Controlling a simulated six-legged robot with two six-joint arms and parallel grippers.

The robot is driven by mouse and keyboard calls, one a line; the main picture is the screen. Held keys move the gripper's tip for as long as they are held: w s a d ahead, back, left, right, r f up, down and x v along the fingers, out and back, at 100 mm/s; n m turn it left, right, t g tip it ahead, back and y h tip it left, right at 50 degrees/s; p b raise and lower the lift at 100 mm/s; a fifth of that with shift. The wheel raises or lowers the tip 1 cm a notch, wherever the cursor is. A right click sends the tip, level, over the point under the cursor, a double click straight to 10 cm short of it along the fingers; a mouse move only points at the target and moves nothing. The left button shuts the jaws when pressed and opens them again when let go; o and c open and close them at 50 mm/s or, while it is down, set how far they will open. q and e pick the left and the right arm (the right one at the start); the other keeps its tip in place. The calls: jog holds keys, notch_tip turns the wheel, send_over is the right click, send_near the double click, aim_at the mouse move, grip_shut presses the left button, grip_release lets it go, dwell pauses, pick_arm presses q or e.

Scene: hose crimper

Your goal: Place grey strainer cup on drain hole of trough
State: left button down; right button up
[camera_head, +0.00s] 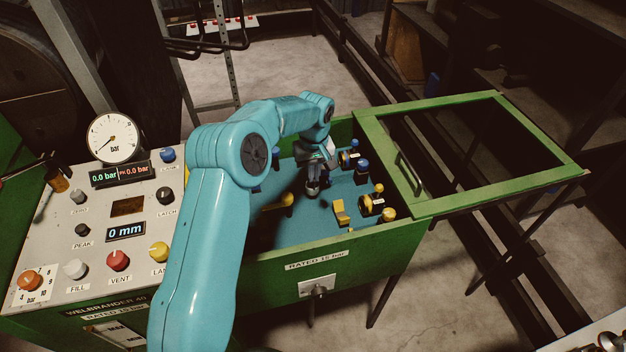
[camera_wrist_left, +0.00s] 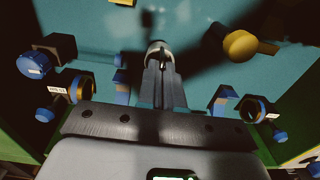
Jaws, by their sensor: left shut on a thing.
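My left gripper (camera_head: 316,180) reaches down into the trough (camera_head: 300,262), which has green walls and a teal floor. In the left wrist view the left gripper (camera_wrist_left: 160,66) is shut on a small grey piece, which looks like the strainer cup (camera_wrist_left: 157,46). The grip hides part of the cup. In the head view the cup (camera_head: 313,191) shows small and dark at the fingertips, low over the floor; I cannot tell whether it touches. I cannot make out the drain hole for certain among the dark shadows. My right gripper is not in view.
Blue-capped fittings (camera_head: 362,170) and yellow-capped fittings (camera_head: 388,213) stand along the trough's right side. A yellow block (camera_head: 341,212) lies near the gripper. A green open frame (camera_head: 481,199) extends to the right. A control panel (camera_head: 50,235) with gauge and knobs is at left.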

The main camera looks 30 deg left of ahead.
pick_arm(q)
notch_tip(320, 180, down, 3)
jog(key=shift+w+f, duration=0.1)
jog(key=shift+f, duration=0.1)
jog(key=shift+r, duration=0.1)
jog(key=shift+f, duration=0.2)
jog(key=c, duration=1.3)
grip_release()
